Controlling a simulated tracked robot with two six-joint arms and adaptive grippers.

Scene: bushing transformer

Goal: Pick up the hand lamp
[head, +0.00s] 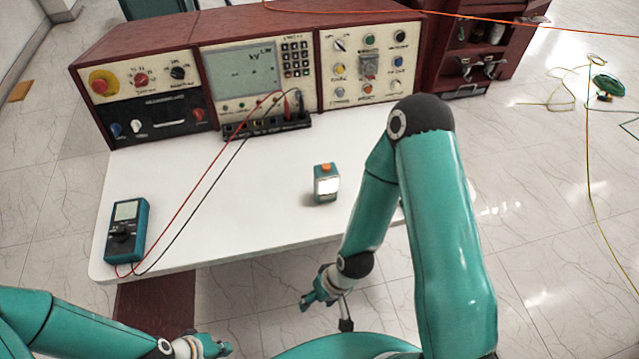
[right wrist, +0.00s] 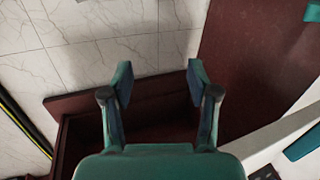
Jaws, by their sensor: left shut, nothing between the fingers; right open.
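The hand lamp (head: 326,184) is a small teal box with an orange top and a bright white front. It stands upright on the white table (head: 240,220), right of the table's middle in the head view. My right gripper (head: 308,300) is low in front of the table's near edge, apart from the lamp. In the right wrist view my right gripper (right wrist: 160,72) is open with nothing between its fingers; the lamp is not seen there. My left gripper (head: 220,347) is shut and empty at the bottom of the head view, away from the lamp.
A teal multimeter (head: 127,231) lies at the table's left, with red and black leads running to the control console (head: 255,75) along the back. A dark red panel (right wrist: 245,65) shows in the right wrist view. The table between meter and lamp is clear except for the leads.

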